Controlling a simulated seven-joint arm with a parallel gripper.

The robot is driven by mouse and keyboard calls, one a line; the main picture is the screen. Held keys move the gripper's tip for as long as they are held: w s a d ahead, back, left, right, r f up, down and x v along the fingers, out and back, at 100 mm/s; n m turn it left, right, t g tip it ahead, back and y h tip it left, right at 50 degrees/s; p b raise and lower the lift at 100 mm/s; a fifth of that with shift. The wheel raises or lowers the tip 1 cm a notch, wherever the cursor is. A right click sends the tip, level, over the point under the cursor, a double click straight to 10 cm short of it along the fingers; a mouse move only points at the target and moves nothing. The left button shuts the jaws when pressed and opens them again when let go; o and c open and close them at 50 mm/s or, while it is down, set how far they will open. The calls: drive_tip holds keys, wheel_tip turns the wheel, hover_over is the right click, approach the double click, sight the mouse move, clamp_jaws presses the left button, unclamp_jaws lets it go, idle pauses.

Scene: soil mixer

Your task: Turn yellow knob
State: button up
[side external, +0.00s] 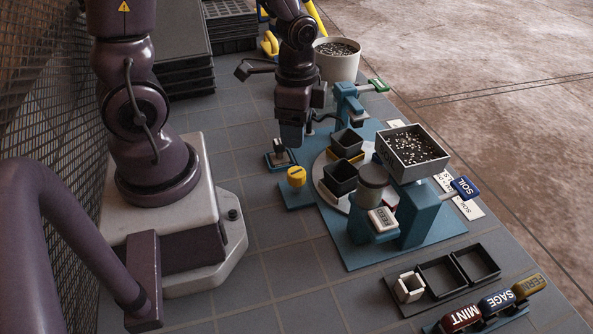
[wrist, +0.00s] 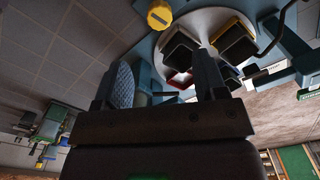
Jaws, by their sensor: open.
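The yellow knob (side external: 296,176) is round with a dark slot mark. It stands on a small blue base at the left edge of the blue mixer plate (side external: 375,255). In the wrist view the yellow knob (wrist: 159,14) is at the top middle, beyond the fingertips. My gripper (side external: 292,140) points down above and behind the knob in the side view, apart from it. In the wrist view my gripper (wrist: 157,82) has its two fingers spread with nothing between them.
Bare tiled table (side external: 265,245) lies in front and left.

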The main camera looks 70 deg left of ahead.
sight(297, 171)
wheel_tip(297, 171, down, 12)
idle(0.5)
drive_tip(key=c, duration=0.9)
